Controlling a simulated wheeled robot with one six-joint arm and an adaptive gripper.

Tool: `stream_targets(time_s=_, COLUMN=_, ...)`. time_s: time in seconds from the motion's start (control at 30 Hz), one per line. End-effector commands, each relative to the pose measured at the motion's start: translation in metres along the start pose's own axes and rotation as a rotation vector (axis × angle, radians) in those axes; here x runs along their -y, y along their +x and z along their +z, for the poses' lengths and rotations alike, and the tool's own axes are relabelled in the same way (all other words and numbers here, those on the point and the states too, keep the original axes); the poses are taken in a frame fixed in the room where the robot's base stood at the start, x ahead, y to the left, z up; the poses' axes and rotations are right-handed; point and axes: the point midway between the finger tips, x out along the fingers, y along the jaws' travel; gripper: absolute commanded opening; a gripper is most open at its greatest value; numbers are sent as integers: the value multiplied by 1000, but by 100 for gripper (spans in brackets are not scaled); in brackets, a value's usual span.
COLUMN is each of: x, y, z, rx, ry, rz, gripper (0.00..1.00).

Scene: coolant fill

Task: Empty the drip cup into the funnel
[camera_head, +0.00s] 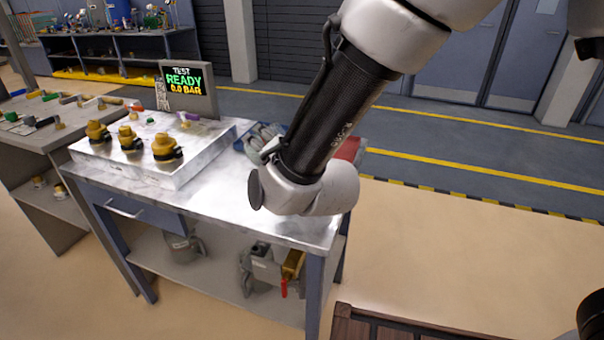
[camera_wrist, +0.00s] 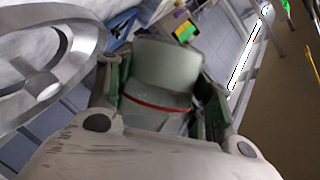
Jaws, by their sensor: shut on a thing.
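My gripper (camera_wrist: 158,95) is shut on a grey-green cup with a thin red line around it, which looks like the drip cup (camera_wrist: 165,68). The cup sits between both fingers in the wrist view, and its inside is hidden. A wide grey round rim with a ring and spokes inside (camera_wrist: 88,38), possibly the funnel, lies left of the cup and apart from it. In the head view my arm hides most of the gripper and the cup over the steel bench. I cannot make out a funnel there.
The steel bench (camera_head: 215,205) carries a raised block (camera_head: 125,160) with several brass fittings and a display (camera_head: 188,90) reading READY 0.0 BAR. A red thing (camera_head: 348,148) shows behind my arm. Grey containers stand on the lower shelf. Another bench (camera_head: 30,140) with tools is at left. Floor at right is open.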

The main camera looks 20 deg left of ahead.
Motion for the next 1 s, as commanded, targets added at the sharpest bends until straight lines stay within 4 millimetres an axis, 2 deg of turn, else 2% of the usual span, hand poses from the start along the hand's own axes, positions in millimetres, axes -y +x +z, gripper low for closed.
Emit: stream_targets(time_s=1.0, x=-5, y=1, z=2, rx=1, ry=110, rz=-45, gripper=25)
